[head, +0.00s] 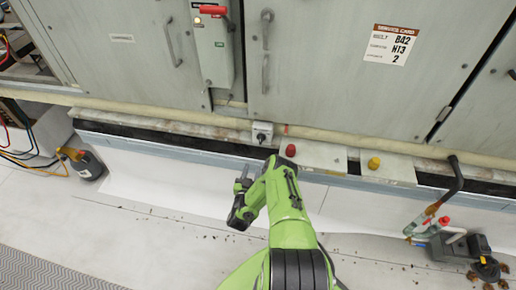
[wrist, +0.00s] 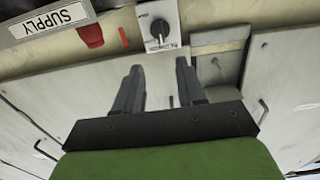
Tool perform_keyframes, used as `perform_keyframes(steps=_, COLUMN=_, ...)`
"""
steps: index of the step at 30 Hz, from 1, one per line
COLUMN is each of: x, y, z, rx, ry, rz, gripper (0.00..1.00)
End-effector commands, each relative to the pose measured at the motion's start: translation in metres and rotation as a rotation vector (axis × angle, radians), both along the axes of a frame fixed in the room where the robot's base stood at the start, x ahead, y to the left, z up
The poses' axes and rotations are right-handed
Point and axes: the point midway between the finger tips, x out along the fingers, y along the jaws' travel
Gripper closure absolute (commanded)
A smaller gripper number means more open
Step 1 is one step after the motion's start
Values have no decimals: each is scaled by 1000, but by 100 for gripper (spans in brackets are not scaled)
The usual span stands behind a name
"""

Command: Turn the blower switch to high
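The blower switch (head: 262,133) is a small light grey box with a dark rotary knob, mounted low on the cabinet front in the head view. In the wrist view the switch knob (wrist: 160,30) shows at the top centre, with small markings that I cannot read. The wrist picture is upside down, as its SUPPLY label shows. My gripper (head: 246,172) is below and slightly left of the switch in the head view. In the wrist view my gripper (wrist: 158,80) has its two dark fingers apart with nothing between them, and they are not touching the knob.
A red knob (head: 290,150) and a yellow knob (head: 374,163) sit right of the switch. A box with a red handle (head: 213,10) hangs above. A pale pipe (head: 345,139) runs along the cabinet base. Tools (head: 450,240) lie at right, and a dark container (head: 88,165) stands left.

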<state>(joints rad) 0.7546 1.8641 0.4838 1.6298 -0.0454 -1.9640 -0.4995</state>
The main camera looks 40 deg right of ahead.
Motion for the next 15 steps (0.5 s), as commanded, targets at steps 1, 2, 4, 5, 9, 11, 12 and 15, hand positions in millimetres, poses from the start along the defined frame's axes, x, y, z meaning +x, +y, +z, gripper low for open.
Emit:
perform_keyframes(steps=1, x=2, y=-2, z=-9, rx=0, ry=-2, rz=-1, gripper=61)
perform_keyframes(steps=2, x=3, y=-3, z=-9, rx=0, ry=-2, rz=-1, gripper=61)
perform_keyframes(steps=4, x=5, y=-5, z=-8, rx=2, ry=-4, rz=-1, gripper=61)
perform_keyframes(steps=5, x=5, y=-6, z=-8, rx=2, ry=-2, rz=-1, gripper=61)
perform_keyframes(steps=9, x=7, y=-9, z=-8, rx=0, ry=-3, rz=1, gripper=61)
perform_keyframes(steps=11, x=7, y=-10, z=-7, rx=0, ry=-3, rz=3, gripper=61)
perform_keyframes(steps=12, x=7, y=-11, z=-7, rx=-2, ry=-3, rz=4, gripper=61)
perform_keyframes(steps=15, x=7, y=-12, z=-6, rx=-5, ry=0, rz=9, gripper=61)
